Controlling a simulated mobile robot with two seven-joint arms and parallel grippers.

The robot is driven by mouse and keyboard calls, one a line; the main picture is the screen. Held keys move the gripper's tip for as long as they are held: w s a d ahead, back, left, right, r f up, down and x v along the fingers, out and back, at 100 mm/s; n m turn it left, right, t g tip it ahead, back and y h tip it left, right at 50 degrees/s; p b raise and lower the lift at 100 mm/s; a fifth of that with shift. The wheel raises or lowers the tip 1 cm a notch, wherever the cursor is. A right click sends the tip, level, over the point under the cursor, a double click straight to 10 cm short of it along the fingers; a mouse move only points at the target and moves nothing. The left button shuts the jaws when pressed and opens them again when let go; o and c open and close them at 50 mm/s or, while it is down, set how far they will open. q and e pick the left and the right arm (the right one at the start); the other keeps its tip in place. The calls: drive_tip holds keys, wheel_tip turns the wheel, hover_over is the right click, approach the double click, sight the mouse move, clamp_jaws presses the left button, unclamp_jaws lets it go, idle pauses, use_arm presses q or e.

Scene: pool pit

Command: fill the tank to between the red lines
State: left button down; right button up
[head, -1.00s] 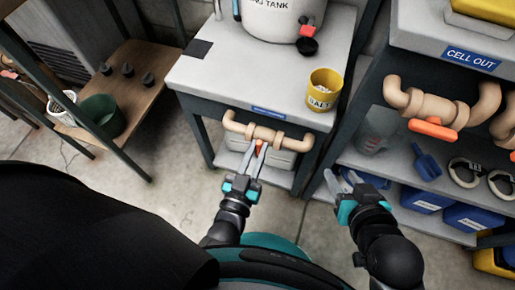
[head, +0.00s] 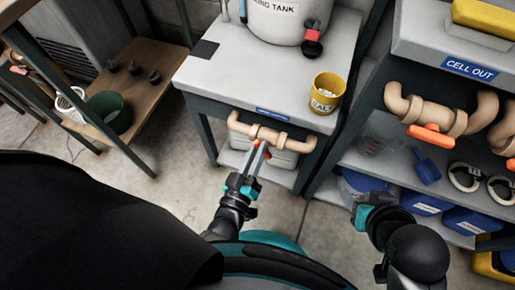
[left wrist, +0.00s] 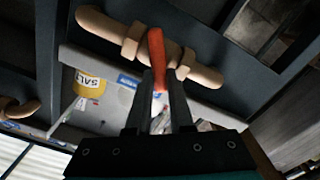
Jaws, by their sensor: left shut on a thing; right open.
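A white tank (head: 285,18) stands on the grey bench at the top of the head view, cut off by the picture's edge; no red lines or water level show. A tan pipe (head: 240,123) runs along the bench's front with an orange-red valve handle (left wrist: 156,55). My left gripper (head: 261,153) is shut on this handle, which stands between its fingers in the left wrist view (left wrist: 163,92). My right gripper (head: 361,213) is open, low in front of the right shelf; its fingers barely show.
A yellow salt tub (head: 327,94) sits on the bench's right corner. At right, a shelf unit has a tan pipe with an orange handle (head: 431,136), a blue scoop (head: 425,167) and blue containers. A wooden shelf with a green bucket (head: 110,112) stands left. The floor between is clear.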

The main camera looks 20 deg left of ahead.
idle(0.3)
use_arm(q)
drive_tip(key=c, duration=0.8)
unclamp_jaws()
